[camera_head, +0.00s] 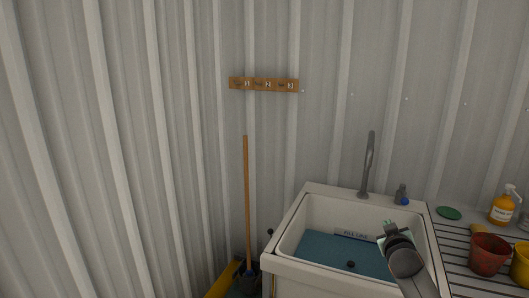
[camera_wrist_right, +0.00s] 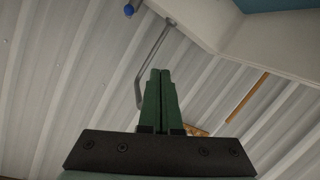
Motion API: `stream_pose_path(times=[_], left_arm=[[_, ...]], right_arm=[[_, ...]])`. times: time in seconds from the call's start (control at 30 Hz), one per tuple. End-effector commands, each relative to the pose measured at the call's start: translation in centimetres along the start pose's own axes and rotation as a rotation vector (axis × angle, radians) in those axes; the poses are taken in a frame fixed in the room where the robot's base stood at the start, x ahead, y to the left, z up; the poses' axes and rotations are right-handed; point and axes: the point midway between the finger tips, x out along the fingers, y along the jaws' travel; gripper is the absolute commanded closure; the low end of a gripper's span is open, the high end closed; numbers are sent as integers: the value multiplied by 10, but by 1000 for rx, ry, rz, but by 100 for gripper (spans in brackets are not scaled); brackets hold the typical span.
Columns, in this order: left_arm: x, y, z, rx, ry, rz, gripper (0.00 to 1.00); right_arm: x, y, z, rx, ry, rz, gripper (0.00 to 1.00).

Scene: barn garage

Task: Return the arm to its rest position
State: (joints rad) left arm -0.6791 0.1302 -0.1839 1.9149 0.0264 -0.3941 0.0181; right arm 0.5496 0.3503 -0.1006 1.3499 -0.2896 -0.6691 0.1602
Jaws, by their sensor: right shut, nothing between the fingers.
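My right gripper (camera_head: 389,230) is over the right part of the sink basin in the head view, with my arm coming in from the lower right. In the right wrist view its two green fingers (camera_wrist_right: 160,98) are together and hold nothing. The white sink (camera_head: 290,247) has blue water or a blue bottom inside and a "FILL LINE" label (camera_head: 355,234). My left gripper is not in view.
A grey faucet (camera_head: 369,165) and a blue-tipped knob (camera_head: 402,195) stand behind the basin. A slatted counter (camera_head: 453,240) at right bears a red pot (camera_head: 488,254), a yellow cup (camera_head: 521,264) and an orange spray bottle (camera_head: 502,208). A wooden-handled tool (camera_head: 247,200) leans left of the sink.

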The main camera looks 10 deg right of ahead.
Motion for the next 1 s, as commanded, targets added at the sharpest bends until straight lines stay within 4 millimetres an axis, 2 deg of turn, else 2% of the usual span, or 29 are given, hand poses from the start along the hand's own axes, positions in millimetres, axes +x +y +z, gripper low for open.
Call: stream_pose_path(times=[0.1, 0.23, 0.3, 0.47, 0.57, 0.67, 0.8, 0.9, 1.0], left_arm=[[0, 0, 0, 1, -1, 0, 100], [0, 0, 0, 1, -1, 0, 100], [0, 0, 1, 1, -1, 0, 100], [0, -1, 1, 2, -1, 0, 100], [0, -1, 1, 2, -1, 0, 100], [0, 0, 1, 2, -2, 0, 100], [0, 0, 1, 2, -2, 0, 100], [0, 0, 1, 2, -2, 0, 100], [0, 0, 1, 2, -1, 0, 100]], right_arm=[[-3, -22, -28, 63, 132, -110, 100], [-11, -35, -59, 139, 272, -190, 100], [-21, -61, -24, 125, 223, -224, 100], [-49, -106, 35, 115, 154, -297, 100], [-75, -136, 78, 115, 99, -350, 100], [-111, -167, 126, 119, 33, -409, 100], [-176, -205, 191, 136, -69, -493, 100], [-228, -224, 231, 155, -146, -546, 100], [-278, -237, 263, 177, -220, -590, 100]])
